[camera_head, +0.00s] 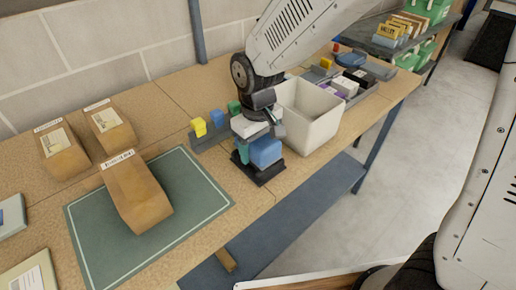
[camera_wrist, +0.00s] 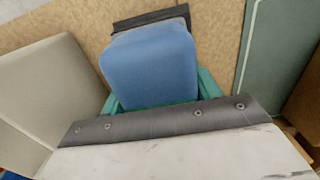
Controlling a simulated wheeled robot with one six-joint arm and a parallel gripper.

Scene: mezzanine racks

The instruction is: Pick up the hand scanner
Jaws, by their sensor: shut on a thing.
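The hand scanner shows as a blue, rounded block (camera_head: 266,152) at the front edge of the workbench, at a black base (camera_head: 258,173). In the wrist view its blue body (camera_wrist: 152,60) fills the upper middle, with a dark part of it or its base beyond. My gripper (camera_head: 257,148) comes down on it from above, its teal fingers on either side. The fingers also show in the wrist view (camera_wrist: 157,92), shut on the blue body. Whether the scanner is clear of the black base cannot be told.
A white bin (camera_head: 312,118) stands close to the right of my gripper. Yellow (camera_head: 198,127), blue and green blocks sit in a grey holder behind left. A brown package (camera_head: 137,192) lies on the green mat (camera_head: 195,192). Trays with small goods are farther right.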

